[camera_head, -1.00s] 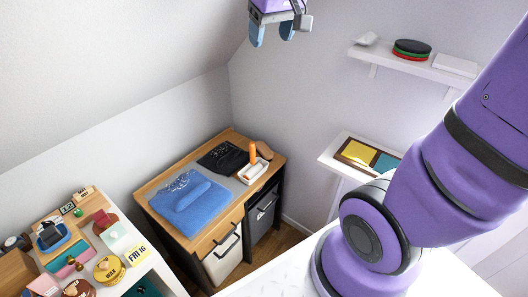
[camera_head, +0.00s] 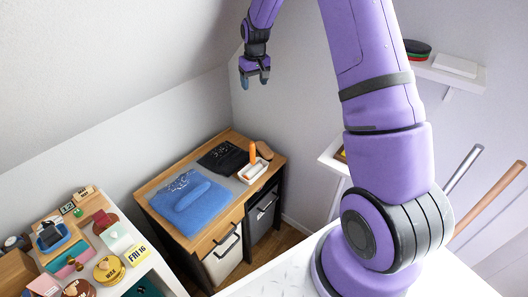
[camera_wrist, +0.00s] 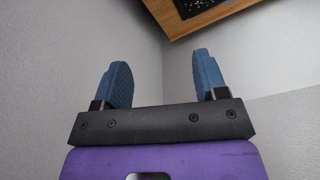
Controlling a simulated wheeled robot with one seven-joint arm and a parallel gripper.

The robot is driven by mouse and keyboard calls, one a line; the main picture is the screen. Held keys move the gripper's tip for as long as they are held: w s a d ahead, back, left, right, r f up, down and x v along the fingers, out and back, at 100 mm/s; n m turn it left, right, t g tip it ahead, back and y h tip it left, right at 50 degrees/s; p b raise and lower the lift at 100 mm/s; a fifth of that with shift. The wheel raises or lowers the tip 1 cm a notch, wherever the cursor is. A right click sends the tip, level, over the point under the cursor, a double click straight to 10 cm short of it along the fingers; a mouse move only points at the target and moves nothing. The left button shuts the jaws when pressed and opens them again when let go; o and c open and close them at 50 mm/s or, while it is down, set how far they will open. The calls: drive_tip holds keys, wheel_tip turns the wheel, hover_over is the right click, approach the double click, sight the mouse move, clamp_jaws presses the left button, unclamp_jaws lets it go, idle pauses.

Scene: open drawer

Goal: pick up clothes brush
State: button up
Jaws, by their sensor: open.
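A small brown wooden piece (camera_head: 263,150) at the far right corner of the wooden-topped table (camera_head: 154,193) looks like the clothes brush; it is too small to be sure. An orange-handled object (camera_head: 252,153) stands in a white tray (camera_head: 255,172) beside it. My gripper (camera_head: 254,80) is open and empty, hanging above and behind the table, well apart from everything on it. In the wrist view, its two blue fingers (camera_wrist: 161,78) are spread with nothing between them. Only a wooden corner (camera_wrist: 178,25) shows beyond them, with no brush visible.
A blue folded cloth (camera_head: 208,207) and a black cloth (camera_head: 222,158) lie on the table. A crowded white table (camera_head: 157,270) stands at left. A wall shelf (camera_head: 440,75) and two poles (camera_head: 464,168) are at right. Walls are close behind my gripper.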

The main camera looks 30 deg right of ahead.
drive_tip(key=g, duration=0.1)
hover_over(264, 148)
drive_tip(key=a, duration=0.2)
wheel_tip(264, 148, down, 15)
drive_tip(key=shift+g, duration=0.3)
drive_tip(key=f, duration=0.5)
drive_tip(key=d+f, duration=0.1)
drive_tip(key=f, duration=0.5)
drive_tip(key=d+f, duration=0.1)
drive_tip(key=f, duration=0.5)
drive_tip(key=shift+w+d+f, duration=0.1)
drive_tip(key=shift+w, duration=0.05)
drive_tip(key=shift+f, duration=3.05)
drive_tip(key=c, duration=0.8)
drive_tip(key=shift+r, duration=0.15)
wheel_tip(264, 148, up, 10)
drive_tip(key=shift+f, duration=0.1)
drive_tip(key=o, duration=0.3)
drive_tip(key=shift+c, duration=0.5)
